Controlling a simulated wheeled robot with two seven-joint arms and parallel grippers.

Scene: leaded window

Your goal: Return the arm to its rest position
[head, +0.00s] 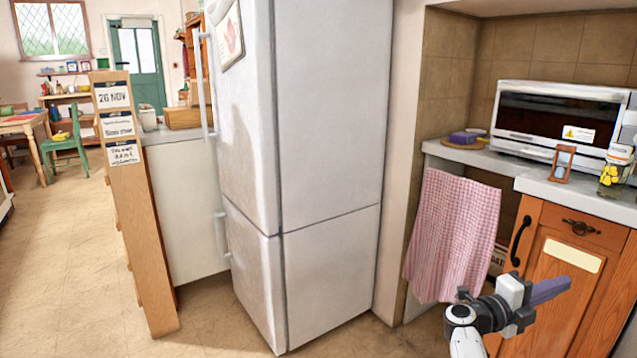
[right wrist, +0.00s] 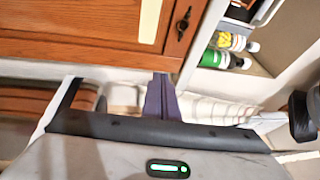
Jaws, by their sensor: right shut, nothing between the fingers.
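My right gripper (head: 550,290) is at the lower right of the head view, with my white and grey arm behind it. Its purple-grey fingers are together with nothing between them. It is in front of the wooden cabinet (head: 553,250) and to the right of the checked cloth (head: 452,235). In the right wrist view the closed fingers (right wrist: 161,98) point up toward wooden cabinet fronts (right wrist: 75,30). My left gripper is not in view.
A white fridge (head: 330,130) stands in the middle. A microwave (head: 555,115), an hourglass (head: 562,163) and a jar (head: 612,178) are on the counter at right. A wooden panel with cards (head: 140,220) stands left of the fridge. The floor (head: 60,260) at left is open.

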